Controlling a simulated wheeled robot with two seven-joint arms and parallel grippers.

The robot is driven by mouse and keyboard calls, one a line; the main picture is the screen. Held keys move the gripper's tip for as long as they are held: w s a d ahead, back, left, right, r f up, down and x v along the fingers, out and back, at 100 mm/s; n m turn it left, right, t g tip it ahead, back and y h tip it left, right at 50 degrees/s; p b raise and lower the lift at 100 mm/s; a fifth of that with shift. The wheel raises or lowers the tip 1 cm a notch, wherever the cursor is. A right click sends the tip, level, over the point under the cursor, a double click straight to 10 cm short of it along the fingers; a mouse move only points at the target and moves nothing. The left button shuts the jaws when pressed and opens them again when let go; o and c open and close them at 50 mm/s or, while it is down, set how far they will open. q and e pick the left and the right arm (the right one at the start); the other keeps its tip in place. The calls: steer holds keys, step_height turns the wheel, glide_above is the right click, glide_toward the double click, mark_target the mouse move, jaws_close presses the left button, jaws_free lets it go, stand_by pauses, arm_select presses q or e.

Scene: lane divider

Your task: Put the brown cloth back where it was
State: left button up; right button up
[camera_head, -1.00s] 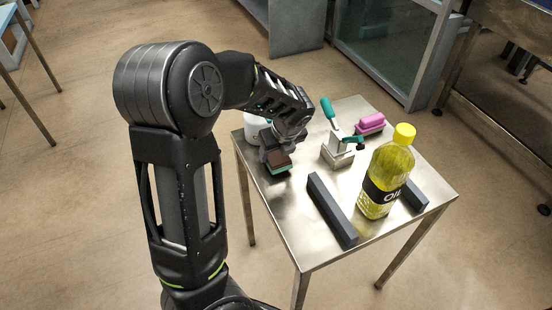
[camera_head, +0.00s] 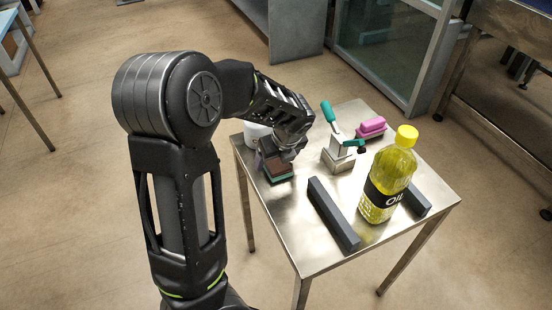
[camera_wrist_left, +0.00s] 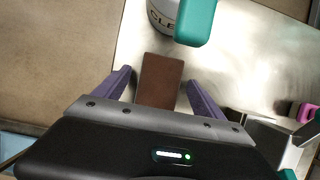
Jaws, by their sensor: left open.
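The brown cloth (camera_wrist_left: 160,80) is a flat, folded-looking brown rectangle between the two purple fingers of my left gripper (camera_wrist_left: 161,88) in the left wrist view. The fingers stand apart on either side of it, with gaps showing near their tips. In the head view my left gripper (camera_head: 277,159) is over the left part of the steel table (camera_head: 293,222). A small brown and teal patch shows below it there; the gripper hides most of the cloth. I cannot tell whether the cloth rests directly on the tabletop. My right gripper is out of view.
A white cleaner bottle (camera_wrist_left: 162,14) with a teal top (camera_wrist_left: 196,20) stands just beyond the cloth. The front-left tabletop is clear.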

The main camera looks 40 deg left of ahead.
arm_select(q)
steer(key=v, duration=1.1)
steer(key=shift+d+r+p, duration=0.15)
steer(key=shift+r+p, duration=0.2)
steer(key=shift+p, duration=0.1)
steer(key=shift+s, duration=0.1)
